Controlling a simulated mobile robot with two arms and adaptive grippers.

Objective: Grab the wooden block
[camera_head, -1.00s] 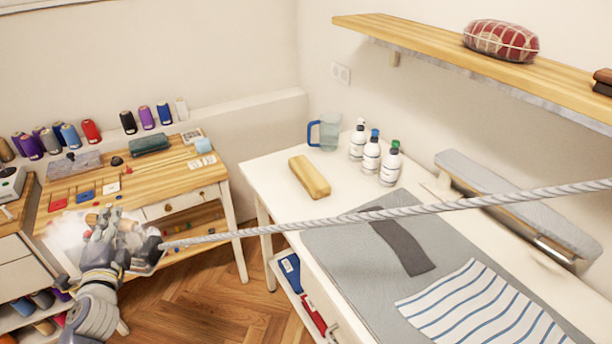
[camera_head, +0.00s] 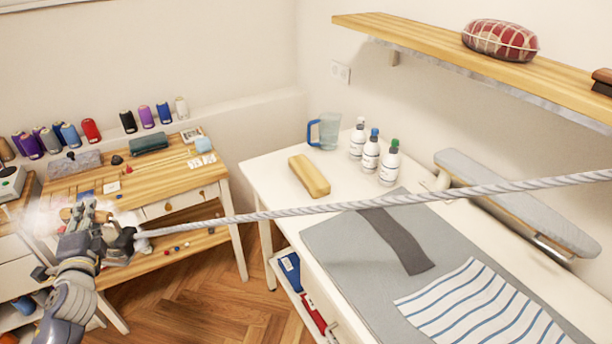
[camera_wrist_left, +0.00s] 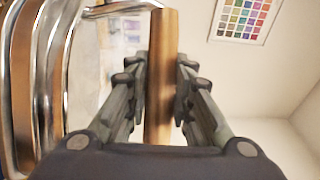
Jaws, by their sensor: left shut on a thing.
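The wooden block (camera_head: 309,175) is a pale, rounded bar lying on the white table in the head view, near the blue-handled jug. My left gripper (camera_head: 92,214) is at the lower left, well away from the block. In the left wrist view its fingers are shut on a wooden handle (camera_wrist_left: 160,60) with chrome metal parts beside it, apparently a steam iron. A grey braided hose (camera_head: 370,207) runs from there to the right across the view. White steam shows around the gripper. My right gripper is not in view.
The white table also carries a jug (camera_head: 325,132), several bottles (camera_head: 371,152) and grey cloth (camera_head: 330,240) with a striped piece. A sleeve board (camera_head: 520,205) stands at the right. A sewing desk (camera_head: 150,185) is at the left, with floor between.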

